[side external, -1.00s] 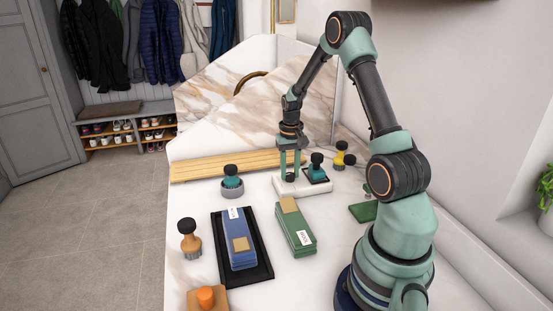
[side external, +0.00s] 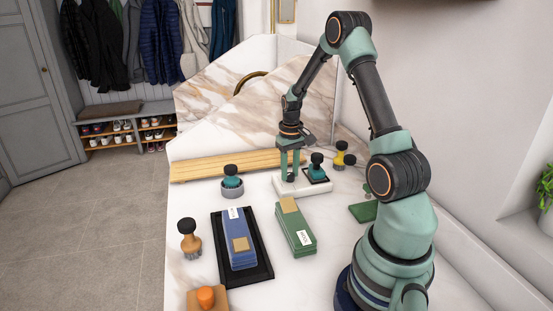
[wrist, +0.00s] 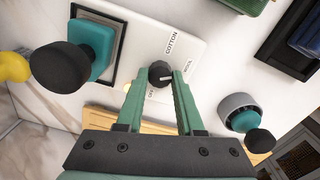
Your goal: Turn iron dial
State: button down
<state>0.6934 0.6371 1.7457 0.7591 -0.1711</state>
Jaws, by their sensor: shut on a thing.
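The iron dial (wrist: 159,74) is a small round black knob with a white pointer line, on a white base (side external: 314,187). My gripper (side external: 290,177) points down over the left part of the base. In the wrist view its two green fingers (wrist: 159,80) sit on either side of the dial, shut on it. The pointer line points to the right in the wrist view, roughly towards small print that seems to read WOOL. COTTON is printed above, and a label like OFF sits below the dial, partly beside the left finger.
A teal block with a black knob (side external: 317,160) stands on the base's right end, close to my gripper. A grey round holder with a black-knobbed piece (side external: 232,186) stands left. A wooden slat board (side external: 215,166) lies behind. Green (side external: 297,232) and blue (side external: 238,228) blocks lie in front.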

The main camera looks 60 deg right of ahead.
aim_at(290, 174)
jog(key=c, duration=0.5)
grip_release()
jog(key=shift+c, duration=0.2)
jog(key=shift+r, duration=0.1)
notch_tip(290, 174, up, 12)
jog(key=s+a+r+n+t, duration=0.1)
jog(key=a+r+n+t, duration=0.1)
jog(key=a, duration=0.7)
jog(key=s+a+r+n+t, duration=0.1)
jog(key=s+a+r+n, duration=0.1)
jog(key=a, duration=0.7)
jog(key=s+a+r+n+t, duration=0.2)
jog(key=a+r, duration=0.2)
jog(key=a, duration=0.6)
jog(key=shift+r+t, duration=0.3)
jog(key=shift+r, duration=0.05)
